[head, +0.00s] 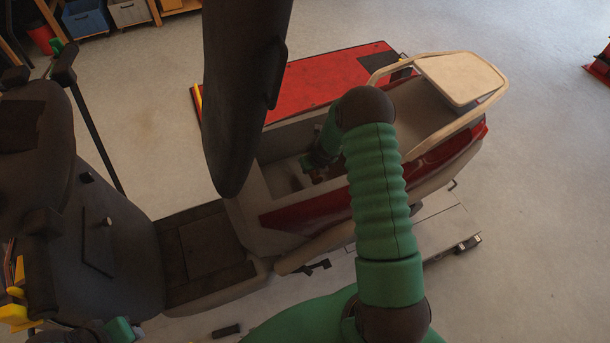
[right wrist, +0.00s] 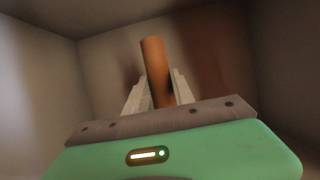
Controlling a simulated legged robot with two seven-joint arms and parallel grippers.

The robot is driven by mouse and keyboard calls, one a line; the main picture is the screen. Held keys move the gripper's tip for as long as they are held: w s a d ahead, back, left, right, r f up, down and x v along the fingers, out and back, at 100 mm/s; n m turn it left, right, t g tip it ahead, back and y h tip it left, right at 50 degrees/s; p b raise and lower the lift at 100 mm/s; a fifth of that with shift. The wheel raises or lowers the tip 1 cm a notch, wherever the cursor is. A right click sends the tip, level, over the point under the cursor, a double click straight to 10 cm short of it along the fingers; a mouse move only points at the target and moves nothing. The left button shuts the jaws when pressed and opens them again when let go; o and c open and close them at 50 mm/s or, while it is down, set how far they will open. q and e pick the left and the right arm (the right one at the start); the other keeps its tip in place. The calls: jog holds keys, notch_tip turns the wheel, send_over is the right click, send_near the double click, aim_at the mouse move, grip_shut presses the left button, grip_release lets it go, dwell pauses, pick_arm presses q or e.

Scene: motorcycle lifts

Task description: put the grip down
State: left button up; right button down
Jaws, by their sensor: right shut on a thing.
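The grip (right wrist: 156,68) is an orange-brown cylinder in the right wrist view. It stands out between the two pale fingers of my right gripper (right wrist: 160,90), which is shut on it. In the head view my green right arm reaches into the scooter's open under-seat compartment (head: 285,180), and my right gripper (head: 317,173) is down inside it. The grip is hard to make out there. The right wrist view shows plain compartment walls around the grip. Whether the grip touches the floor or a wall cannot be told. My left gripper is not in view.
A large dark part (head: 240,90) hangs in front of the compartment's left side. A cream rear rack (head: 460,78) rims the right end. A red lift platform (head: 320,85) lies behind the scooter. Blue and white bins (head: 85,18) stand at the upper left.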

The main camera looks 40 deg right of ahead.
aim_at(312, 175)
jog(key=f, duration=0.3)
jog(key=shift+s+a, duration=0.15)
jog(key=shift+s, duration=0.15)
jog(key=shift+x, duration=1.15)
jog(key=shift+d+f, duration=0.2)
jog(key=shift+d, duration=0.25)
jog(key=c, duration=1.3)
grip_release()
jog(key=shift+o, duration=1)
jog(key=shift+s+r, duration=0.1)
jog(key=shift+s, duration=0.05)
jog(key=shift+a+r, duration=0.15)
jog(key=shift+a, duration=0.15)
jog(key=shift+s+a+r+b, duration=0.1)
jog(key=shift+r+b, duration=0.3)
jog(key=shift+b, duration=0.05)
jog(key=v, duration=1)
jog(key=shift+s+r, duration=0.3)
jog(key=shift+r, duration=0.2)
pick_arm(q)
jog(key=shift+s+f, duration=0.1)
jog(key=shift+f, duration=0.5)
pick_arm(e)
jog(key=shift+a, duration=0.1)
